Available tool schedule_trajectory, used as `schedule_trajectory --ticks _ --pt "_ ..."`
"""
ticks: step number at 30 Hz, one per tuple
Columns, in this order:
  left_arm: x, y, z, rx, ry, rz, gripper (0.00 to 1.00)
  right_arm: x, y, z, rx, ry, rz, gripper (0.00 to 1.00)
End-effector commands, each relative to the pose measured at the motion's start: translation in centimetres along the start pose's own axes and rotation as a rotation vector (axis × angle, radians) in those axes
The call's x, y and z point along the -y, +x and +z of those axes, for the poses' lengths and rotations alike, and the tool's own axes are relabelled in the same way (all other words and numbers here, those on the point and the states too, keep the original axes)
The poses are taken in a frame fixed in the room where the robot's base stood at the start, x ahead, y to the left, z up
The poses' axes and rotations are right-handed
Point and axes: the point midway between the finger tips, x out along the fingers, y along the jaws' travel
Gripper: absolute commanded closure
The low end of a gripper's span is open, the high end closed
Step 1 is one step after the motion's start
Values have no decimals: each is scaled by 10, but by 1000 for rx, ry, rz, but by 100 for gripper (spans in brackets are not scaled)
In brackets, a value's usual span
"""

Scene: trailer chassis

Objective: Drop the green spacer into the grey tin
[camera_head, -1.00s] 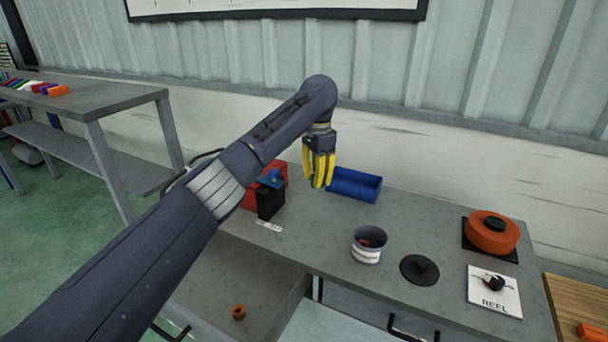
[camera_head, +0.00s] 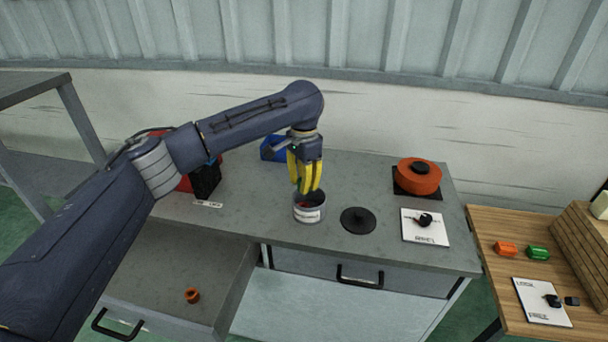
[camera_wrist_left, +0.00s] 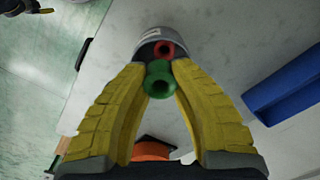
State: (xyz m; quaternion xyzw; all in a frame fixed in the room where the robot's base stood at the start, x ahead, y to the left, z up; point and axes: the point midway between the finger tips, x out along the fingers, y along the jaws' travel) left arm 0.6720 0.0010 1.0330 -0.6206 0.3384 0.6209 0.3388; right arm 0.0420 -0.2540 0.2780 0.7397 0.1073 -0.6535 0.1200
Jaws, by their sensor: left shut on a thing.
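My left gripper (camera_head: 306,190) points down just above the grey tin (camera_head: 308,214) on the bench. In the left wrist view the yellow fingers (camera_wrist_left: 160,82) are shut on the green spacer (camera_wrist_left: 159,80), a small ring with a dark hole. The grey tin (camera_wrist_left: 150,35) shows just beyond the green spacer, with a red ring-shaped piece (camera_wrist_left: 164,50) inside it. In the head view the fingers hide the spacer and part of the tin's mouth. My right gripper is not in view.
An orange reel (camera_head: 419,177) and a white labelled card (camera_head: 425,228) are farther right. A blue bin (camera_head: 273,149) stands behind. An open drawer (camera_head: 165,298) holds an orange-brown ring (camera_head: 192,296).

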Motion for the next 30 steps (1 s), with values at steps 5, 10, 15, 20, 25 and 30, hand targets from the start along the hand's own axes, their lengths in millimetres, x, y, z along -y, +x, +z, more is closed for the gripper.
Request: schedule_trajectory --ticks 5,10,15,20,25,30 --pt "0 18 0 0 1 2 100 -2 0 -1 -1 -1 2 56" --pt "0 30 0 -1 0 1 100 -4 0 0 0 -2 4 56" --pt "0 38 0 -1 0 0 100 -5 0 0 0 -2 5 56" --pt "0 40 0 -1 0 0 100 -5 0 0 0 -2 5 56" --pt "0 40 0 -1 0 0 100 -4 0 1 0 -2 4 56" --pt "0 40 0 -1 0 0 62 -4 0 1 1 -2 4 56"
